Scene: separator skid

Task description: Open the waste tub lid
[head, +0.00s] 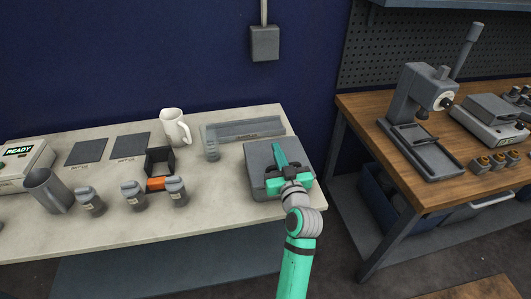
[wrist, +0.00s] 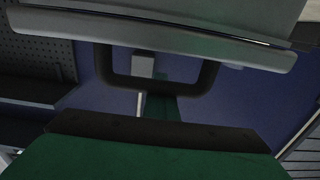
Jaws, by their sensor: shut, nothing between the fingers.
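The waste tub (head: 256,188) is a grey box at the right end of the pale bench. Its grey lid (head: 258,152) looks flat and down in the head view. In the wrist view the lid (wrist: 190,35) fills the top of the picture, with a dark loop handle (wrist: 208,80) standing out from it. My green gripper (head: 278,150) is over the lid and covers part of it. Its fingers are shut and empty, and show in the wrist view as a green strip (wrist: 162,105) near the handle. Whether they touch the handle is hidden.
A grey tray (head: 243,130) and a white jug (head: 174,126) stand left of and behind the tub. Several grey jars (head: 134,196) and a black bin (head: 160,160) are farther left. A wooden bench with a press (head: 415,110) stands to the right. A blue wall is behind.

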